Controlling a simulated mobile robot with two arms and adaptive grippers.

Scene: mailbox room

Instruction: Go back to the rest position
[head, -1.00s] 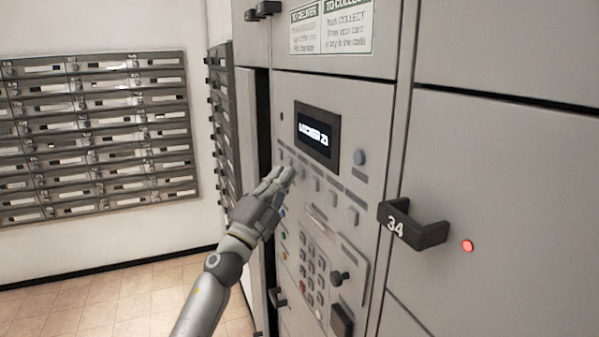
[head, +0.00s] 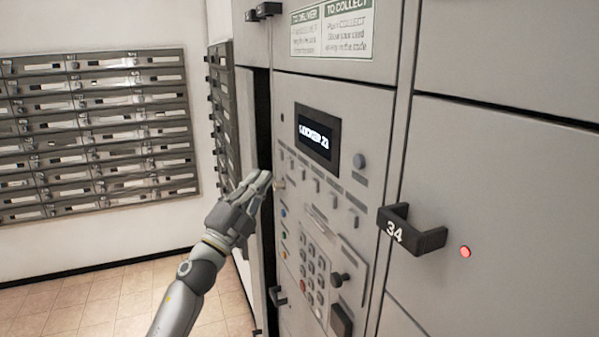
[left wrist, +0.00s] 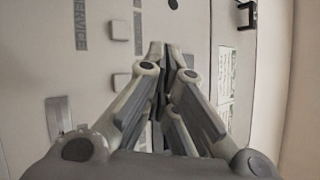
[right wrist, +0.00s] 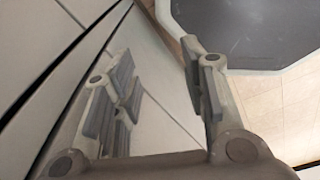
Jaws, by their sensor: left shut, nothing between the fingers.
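My left gripper (head: 262,180) is shut and empty. In the head view it is in front of the left edge of the locker control panel (head: 345,255), beside the dark gap there, clear of the buttons as far as I can tell. The left wrist view shows its fingers (left wrist: 163,60) together, with the panel's buttons behind them. My right gripper (right wrist: 160,75) shows only in the right wrist view, with its fingers apart and nothing between them. It is close to a pale locker front (right wrist: 50,45).
The panel has a lit display (head: 317,133) and a keypad (head: 313,268). A black handle marked 34 (head: 412,232) sticks out to the right, beside a red light (head: 465,252). Rows of mailboxes (head: 95,130) hang on the left wall. The tiled floor (head: 100,300) at left is clear.

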